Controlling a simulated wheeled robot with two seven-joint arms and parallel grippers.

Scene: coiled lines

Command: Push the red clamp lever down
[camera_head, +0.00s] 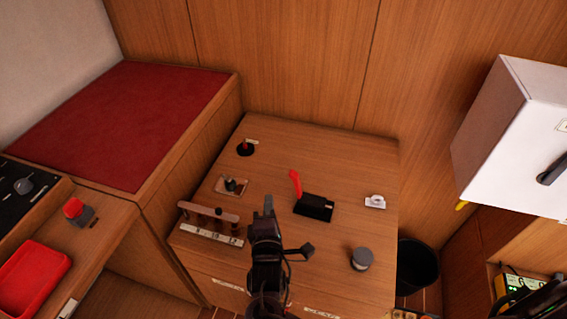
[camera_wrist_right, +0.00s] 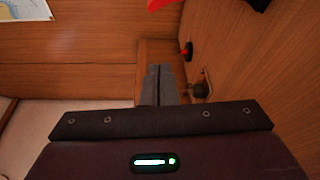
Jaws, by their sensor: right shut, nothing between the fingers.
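The red clamp lever (camera_head: 296,184) stands raised from its black base (camera_head: 315,207) on the wooden cabinet top. In the right wrist view part of the red lever (camera_wrist_right: 162,4) shows at the top edge, with a bit of the black base (camera_wrist_right: 257,4) beside it. My right gripper (camera_head: 268,205) is shut and empty. In the head view its fingertips appear left of the lever and its base, apart from them. The shut fingers also show in the right wrist view (camera_wrist_right: 159,72). My left gripper is not in view.
On the cabinet top (camera_head: 340,150) are a red-topped knob (camera_head: 244,148), a small toggle (camera_head: 231,185), a wooden rack (camera_head: 208,213), a white fitting (camera_head: 375,201) and a grey round knob (camera_head: 361,259). A white box (camera_head: 510,130) hangs at right. A black bin (camera_head: 417,265) stands beside the cabinet.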

